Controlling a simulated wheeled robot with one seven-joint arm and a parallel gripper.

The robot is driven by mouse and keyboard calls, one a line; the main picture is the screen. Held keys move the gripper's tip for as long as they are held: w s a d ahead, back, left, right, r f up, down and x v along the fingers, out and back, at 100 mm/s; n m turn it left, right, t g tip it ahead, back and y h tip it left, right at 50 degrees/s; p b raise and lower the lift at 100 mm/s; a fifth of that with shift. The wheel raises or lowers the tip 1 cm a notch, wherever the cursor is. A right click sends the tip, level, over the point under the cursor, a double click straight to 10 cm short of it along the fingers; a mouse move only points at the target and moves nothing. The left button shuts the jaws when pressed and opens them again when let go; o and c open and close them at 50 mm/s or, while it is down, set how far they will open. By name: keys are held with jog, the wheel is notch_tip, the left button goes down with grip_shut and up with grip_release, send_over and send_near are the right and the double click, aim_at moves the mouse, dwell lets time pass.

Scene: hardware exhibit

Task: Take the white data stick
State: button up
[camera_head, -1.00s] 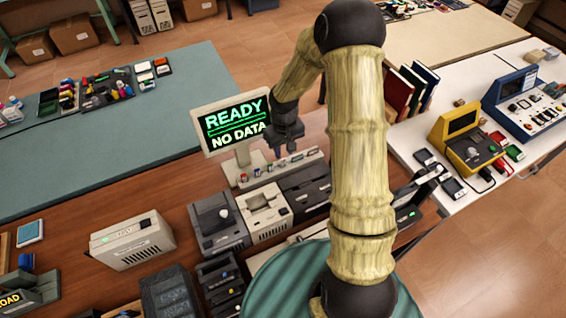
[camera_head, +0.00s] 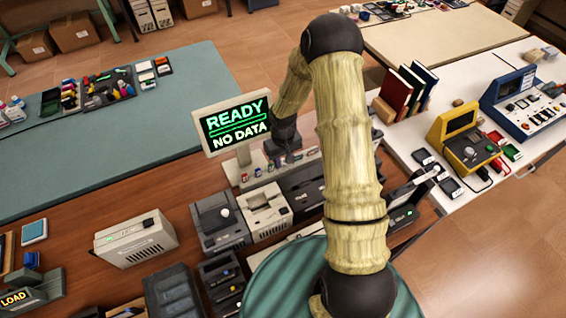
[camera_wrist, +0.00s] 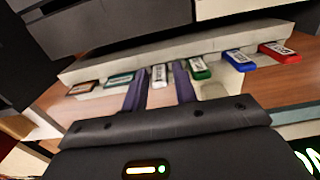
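The white data stick (camera_wrist: 159,76) stands in the middle part of a row of sticks in a pale rack (camera_wrist: 190,44). In the wrist view my gripper (camera_wrist: 160,73) is open, with one purple-grey finger on each side of the white stick and small gaps between. A green stick (camera_wrist: 198,70) is close beside the right finger. A teal stick (camera_wrist: 118,81) is just left of the left finger. In the head view my gripper (camera_head: 289,157) is low over the rack, and I cannot pick out the white stick there.
A blue stick (camera_wrist: 240,61) and a red stick (camera_wrist: 280,52) are to the right, a brownish one (camera_wrist: 82,88) at the far left. A monitor (camera_head: 232,122) reading "READY NO DATA" stands beside my arm. Grey and white devices (camera_head: 264,212) crowd the bench nearby.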

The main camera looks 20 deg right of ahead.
aim_at(283, 159)
grip_shut()
jog(key=shift+r, duration=0.1)
notch_tip(283, 159, up, 10)
jog(key=shift+f+b, duration=0.1)
jog(key=shift+b, duration=0.95)
